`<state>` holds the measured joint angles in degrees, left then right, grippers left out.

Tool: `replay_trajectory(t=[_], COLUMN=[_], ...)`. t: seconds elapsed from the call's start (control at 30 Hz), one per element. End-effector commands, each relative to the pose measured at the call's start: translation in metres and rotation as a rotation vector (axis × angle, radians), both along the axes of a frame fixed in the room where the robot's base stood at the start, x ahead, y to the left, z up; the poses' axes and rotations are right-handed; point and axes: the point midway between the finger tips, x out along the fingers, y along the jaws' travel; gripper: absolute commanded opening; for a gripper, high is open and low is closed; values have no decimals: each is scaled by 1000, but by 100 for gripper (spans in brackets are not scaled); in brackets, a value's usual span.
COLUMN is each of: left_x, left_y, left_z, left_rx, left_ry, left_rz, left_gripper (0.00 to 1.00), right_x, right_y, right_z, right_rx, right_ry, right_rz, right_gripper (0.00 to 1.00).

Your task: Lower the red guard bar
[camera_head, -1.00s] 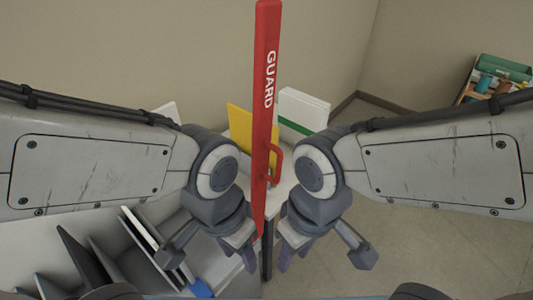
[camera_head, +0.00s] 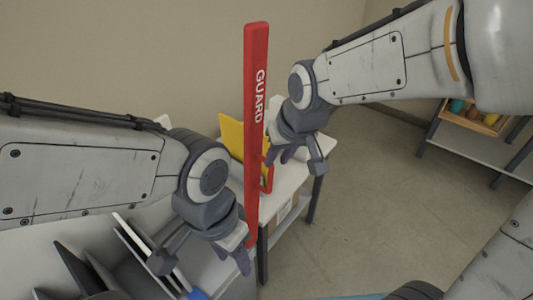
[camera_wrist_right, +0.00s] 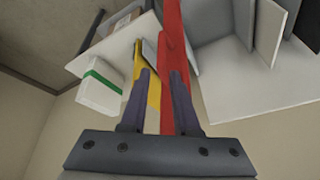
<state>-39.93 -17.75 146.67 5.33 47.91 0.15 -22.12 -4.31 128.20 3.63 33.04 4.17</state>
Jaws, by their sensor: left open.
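The red guard bar (camera_head: 257,130) stands upright with white GUARD lettering, and its base is near the white table. Its red loop handle (camera_head: 268,178) is on the right side, partly hidden by my right gripper (camera_head: 279,155). In the right wrist view the bar (camera_wrist_right: 171,45) runs down behind the fingers of the right gripper (camera_wrist_right: 161,76), which are apart. I see nothing clearly held between them. My left gripper (camera_head: 238,258) is open beside the bar's lower end, its fingers partly hidden.
A yellow sheet (camera_head: 230,138) stands behind the bar. A white box with a green stripe (camera_wrist_right: 100,88) is near the right gripper. Dark upright dividers (camera_head: 85,270) stand at lower left. A shelf (camera_head: 480,150) is at far right. The floor between is clear.

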Motion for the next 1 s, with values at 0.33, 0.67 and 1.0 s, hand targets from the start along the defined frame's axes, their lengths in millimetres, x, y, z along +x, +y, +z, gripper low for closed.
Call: replay_trajectory(t=[0.33, 0.67, 1.0], left_x=[0, 0, 0], left_y=[0, 0, 0], left_z=[9, 11, 11], left_rx=[0, 0, 0], left_ry=[0, 0, 0], left_rz=[0, 0, 0], left_gripper=[50, 50, 50], right_x=[18, 31, 32], right_y=[11, 18, 18], right_z=[-59, -91, -92], right_rx=[-4, -1, -1], right_ry=[11, 6, 4], right_rz=[4, 3, 3], right_gripper=[30, 30, 18])
